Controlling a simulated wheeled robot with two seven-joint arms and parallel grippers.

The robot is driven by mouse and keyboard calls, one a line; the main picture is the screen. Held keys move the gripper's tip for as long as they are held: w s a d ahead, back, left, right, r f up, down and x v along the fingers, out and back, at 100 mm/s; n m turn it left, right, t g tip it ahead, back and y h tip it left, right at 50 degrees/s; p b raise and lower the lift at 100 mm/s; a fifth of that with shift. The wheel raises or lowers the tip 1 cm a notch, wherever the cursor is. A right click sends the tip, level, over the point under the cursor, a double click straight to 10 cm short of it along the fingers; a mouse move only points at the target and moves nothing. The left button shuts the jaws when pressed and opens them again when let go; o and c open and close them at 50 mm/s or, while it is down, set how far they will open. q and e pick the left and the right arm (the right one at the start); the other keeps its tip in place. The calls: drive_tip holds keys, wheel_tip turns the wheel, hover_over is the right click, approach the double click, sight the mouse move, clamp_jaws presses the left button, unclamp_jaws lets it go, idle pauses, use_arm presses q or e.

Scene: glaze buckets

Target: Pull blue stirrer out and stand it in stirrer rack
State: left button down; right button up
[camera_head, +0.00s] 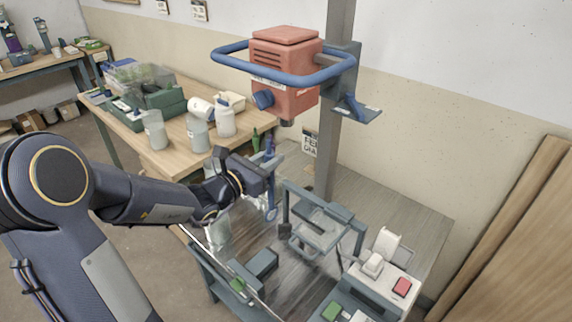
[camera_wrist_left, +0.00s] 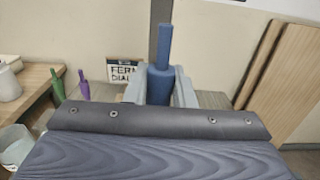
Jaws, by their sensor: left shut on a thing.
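My left gripper (camera_head: 266,168) is shut on the blue stirrer (camera_head: 270,196) above the work table. The stirrer hangs below the gripper in the head view, with a ring-like lower end (camera_head: 271,213). In the left wrist view its thick blue handle (camera_wrist_left: 160,82) stands upright between the two grey fingers. A translucent bucket (camera_head: 217,232) is below my left wrist. I cannot tell for sure which fixture is the stirrer rack. My right gripper is not in view.
A grey frame (camera_head: 288,206) stands on the table right of the stirrer. A red mixer head with a blue ring handle (camera_head: 222,58) hangs on a post above. A control box with a red button (camera_head: 402,287) is at the right. Several pale jars (camera_head: 155,131) stand behind.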

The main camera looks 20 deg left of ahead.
use_arm(q)
drive_tip(key=shift+v, duration=2.55)
